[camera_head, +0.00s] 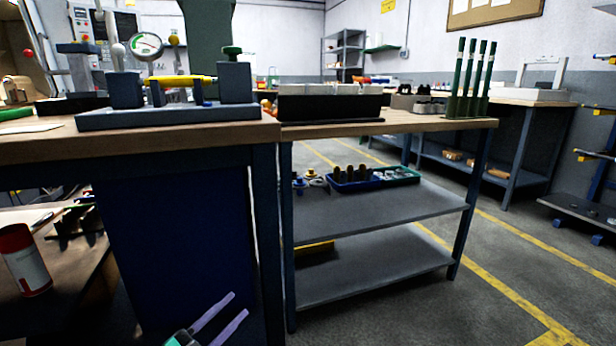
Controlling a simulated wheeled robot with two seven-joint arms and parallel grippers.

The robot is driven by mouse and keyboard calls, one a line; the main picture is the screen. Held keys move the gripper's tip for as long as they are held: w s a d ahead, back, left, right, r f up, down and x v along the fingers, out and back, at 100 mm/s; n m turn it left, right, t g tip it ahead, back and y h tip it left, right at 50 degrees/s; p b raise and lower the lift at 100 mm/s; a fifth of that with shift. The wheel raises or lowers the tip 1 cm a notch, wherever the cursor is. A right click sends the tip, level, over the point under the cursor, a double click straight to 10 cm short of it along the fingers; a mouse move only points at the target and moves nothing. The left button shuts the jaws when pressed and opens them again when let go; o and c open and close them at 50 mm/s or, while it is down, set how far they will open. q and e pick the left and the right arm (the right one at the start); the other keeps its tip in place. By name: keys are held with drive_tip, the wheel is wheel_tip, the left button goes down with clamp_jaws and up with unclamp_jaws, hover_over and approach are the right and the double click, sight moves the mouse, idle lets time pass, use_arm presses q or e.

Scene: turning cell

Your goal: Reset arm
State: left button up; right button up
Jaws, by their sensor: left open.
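My left gripper (239,303) shows at the bottom edge, left of centre. Its two pale purple fingers point up and to the right. They are apart, with nothing seen between them. It is low in front of the dark blue panel (185,240) under the workbench, below the bench top. Most of the left arm is out of the picture. My right gripper is not in view.
A wooden workbench (200,135) carries a grey fixture with a dial gauge (146,46). To its right, a shelved table (380,212) holds a blue tray (352,186). A red-and-white can (25,260) stands at lower left. Open floor with yellow lines lies right.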

use_arm(q)
drive_tip(key=s+d+f+n+g+y+p, duration=0.1)
drive_tip(key=s+d+f+n+g+y, duration=0.15)
drive_tip(key=s+d+f+n, duration=0.55)
drive_tip(key=s+d+f+n+g+y+p, duration=0.25)
drive_tip(key=s+f+n, duration=0.35)
drive_tip(key=s+f, duration=0.55)
drive_tip(key=s+a+r+g+y+p, duration=0.2)
drive_tip(key=s+a+g+y+p, duration=0.3)
drive_tip(key=s+a+g+p, duration=0.5)
drive_tip(key=s+a+p, duration=0.9)
drive_tip(key=a+p, duration=0.1)
drive_tip(key=p, duration=1.5)
drive_tip(key=shift+s+a+r+y, duration=0.2)
drive_tip(key=shift+s+r+y, duration=0.15)
drive_tip(key=shift+s+y, duration=0.05)
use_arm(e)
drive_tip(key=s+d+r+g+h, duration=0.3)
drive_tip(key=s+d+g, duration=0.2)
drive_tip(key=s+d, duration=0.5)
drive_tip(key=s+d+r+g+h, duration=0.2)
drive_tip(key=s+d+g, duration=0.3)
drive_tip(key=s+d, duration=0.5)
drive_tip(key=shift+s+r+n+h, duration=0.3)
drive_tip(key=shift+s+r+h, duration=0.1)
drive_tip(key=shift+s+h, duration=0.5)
use_arm(q)
drive_tip(key=shift+c, duration=0.3)
